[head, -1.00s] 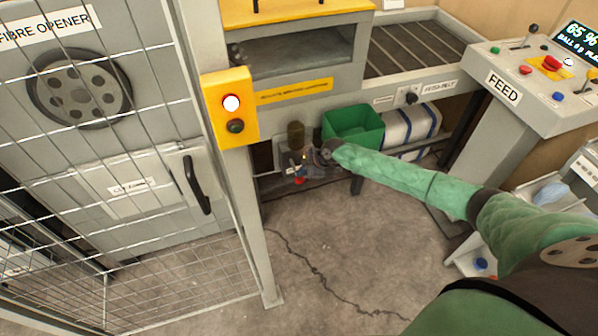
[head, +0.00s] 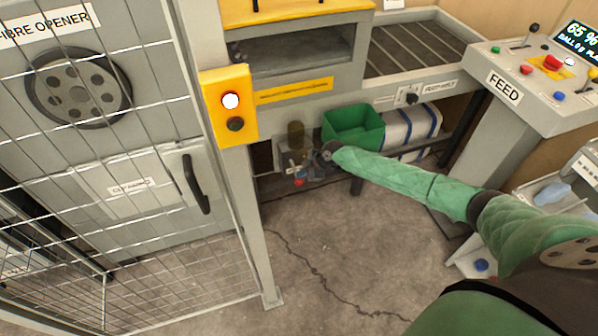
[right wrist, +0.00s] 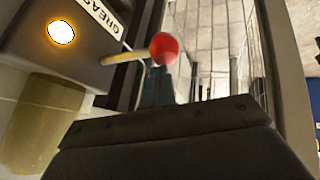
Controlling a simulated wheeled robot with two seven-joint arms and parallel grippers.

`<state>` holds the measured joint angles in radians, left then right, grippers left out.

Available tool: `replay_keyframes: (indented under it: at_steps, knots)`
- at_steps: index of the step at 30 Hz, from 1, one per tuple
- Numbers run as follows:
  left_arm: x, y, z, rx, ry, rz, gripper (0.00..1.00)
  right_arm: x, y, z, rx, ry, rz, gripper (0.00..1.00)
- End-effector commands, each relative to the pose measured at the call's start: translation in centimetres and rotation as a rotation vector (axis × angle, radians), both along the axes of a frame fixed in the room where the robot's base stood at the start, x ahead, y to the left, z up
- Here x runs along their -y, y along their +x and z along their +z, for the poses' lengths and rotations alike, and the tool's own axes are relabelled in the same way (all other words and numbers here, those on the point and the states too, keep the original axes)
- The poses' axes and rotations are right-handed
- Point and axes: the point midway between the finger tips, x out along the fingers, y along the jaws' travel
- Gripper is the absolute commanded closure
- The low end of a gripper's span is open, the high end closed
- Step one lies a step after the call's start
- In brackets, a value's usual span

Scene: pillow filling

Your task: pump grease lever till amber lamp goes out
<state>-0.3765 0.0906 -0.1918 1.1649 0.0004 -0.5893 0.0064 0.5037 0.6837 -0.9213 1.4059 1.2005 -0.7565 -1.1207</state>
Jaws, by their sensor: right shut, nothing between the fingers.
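The grease unit (head: 283,154) is a small grey box low under the machine, with a brownish cylinder (head: 296,134) beside it. In the right wrist view its amber lamp (right wrist: 61,31) glows bright, next to a partly cut-off "GREAS" label (right wrist: 103,14). The grease lever is a yellow rod (right wrist: 122,57) with a red knob (right wrist: 163,48); the knob also shows in the head view (head: 299,182). My right gripper (head: 303,170) is shut and empty, close to the knob. Its fingertips (right wrist: 158,86) show just below the knob; I cannot tell whether they touch it. My left gripper is out of view.
A green bin (head: 353,126) stands right behind my right forearm. A wire-mesh guard (head: 178,255) and its post (head: 250,215) are on the left, with a yellow button box (head: 230,106). The cracked concrete floor (head: 330,245) in front is clear.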

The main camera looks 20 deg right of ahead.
Motion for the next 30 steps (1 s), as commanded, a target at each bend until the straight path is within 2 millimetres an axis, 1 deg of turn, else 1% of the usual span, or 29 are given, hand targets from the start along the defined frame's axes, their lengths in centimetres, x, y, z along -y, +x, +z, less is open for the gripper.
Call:
replay_keyframes:
  at_steps: [30]
  knots:
    - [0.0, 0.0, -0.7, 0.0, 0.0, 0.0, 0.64, -0.03, -0.31, -0.98, -0.001, 0.0, 0.001, 1.0]
